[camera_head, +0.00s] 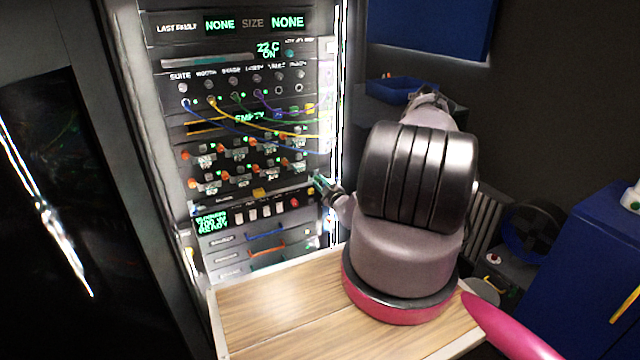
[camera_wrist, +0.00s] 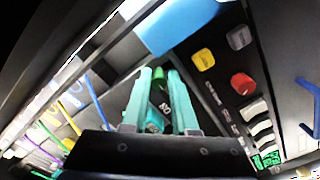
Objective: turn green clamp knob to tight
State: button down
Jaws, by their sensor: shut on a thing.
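The green clamp knob (camera_wrist: 177,92) shows in the wrist view as a dark green piece between the teal fingers of my gripper (camera_wrist: 160,76). The fingers are closed on it from both sides and hide much of it. A small dark face with pale marks is visible between the fingers, too small to read. In the head view my gripper (camera_head: 321,185) is at the lower right edge of the rack panel, and the knob cannot be made out apart from the fingers. The knob's angle and any tight mark cannot be told.
In the wrist view, a red button (camera_wrist: 242,84), a yellow button (camera_wrist: 203,60) and white switches (camera_wrist: 255,110) lie right of my fingers. Coloured cables (camera_head: 262,128) hang across the rack above my gripper. A wooden desk (camera_head: 275,310) extends below.

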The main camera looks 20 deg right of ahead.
jog(key=shift+w+a+r+m, duration=0.15)
jog(key=shift+a+r+m, duration=0.1)
jog(key=shift+m, duration=0.15)
jog(key=c, duration=0.7)
grip_release()
jog(key=shift+c, duration=0.2)
jog(key=shift+f, duration=0.1)
jog(key=shift+s+d, duration=0.1)
jog(key=shift+s, duration=0.2)
jog(key=s, duration=1)
jog(key=shift+s, duration=0.2)
jog(key=shift+d, duration=0.15)
